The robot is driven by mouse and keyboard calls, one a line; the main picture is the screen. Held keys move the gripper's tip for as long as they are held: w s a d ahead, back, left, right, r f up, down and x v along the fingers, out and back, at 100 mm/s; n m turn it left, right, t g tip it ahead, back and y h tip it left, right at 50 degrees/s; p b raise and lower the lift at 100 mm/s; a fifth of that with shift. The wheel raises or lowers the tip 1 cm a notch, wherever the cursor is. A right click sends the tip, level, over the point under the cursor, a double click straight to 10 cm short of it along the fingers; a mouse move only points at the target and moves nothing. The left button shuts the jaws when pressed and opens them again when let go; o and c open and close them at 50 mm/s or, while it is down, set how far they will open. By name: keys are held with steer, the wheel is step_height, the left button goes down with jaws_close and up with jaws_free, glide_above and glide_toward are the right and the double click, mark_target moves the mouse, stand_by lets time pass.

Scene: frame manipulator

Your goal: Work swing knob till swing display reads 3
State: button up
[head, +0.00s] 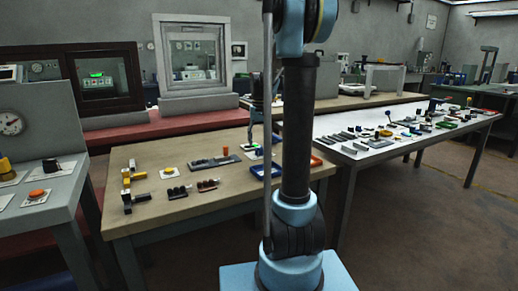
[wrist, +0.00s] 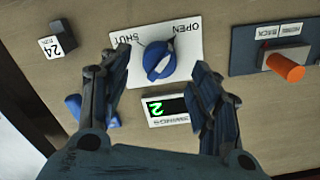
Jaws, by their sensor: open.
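The swing knob (wrist: 158,60) is a round blue knob on a white plate (wrist: 188,42) marked OPEN and SHUT, seen upside down in the wrist view. The swing display (wrist: 167,109) beside it shows a green 2 on black, with a partly covered label that seems to read SWINGS. My gripper (wrist: 161,62) is open, one finger on each side of the knob. Gaps show between the fingers and the knob in the picture; I cannot tell the height between them. In the head view my gripper (head: 256,135) is over the wooden table (head: 150,222), partly behind my arm.
An orange handle (wrist: 286,67) on a dark plate is right of the knob. A tag block reading 24 (wrist: 58,45) is at the left. A blue piece (wrist: 92,112) is partly hidden by my left finger. A blue tray (head: 262,170) lies close by.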

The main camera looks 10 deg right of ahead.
mark_target(260, 147)
step_height(260, 147, up, 8)
stand_by(0.4)
steer(key=shift+s+f, duration=0.1)
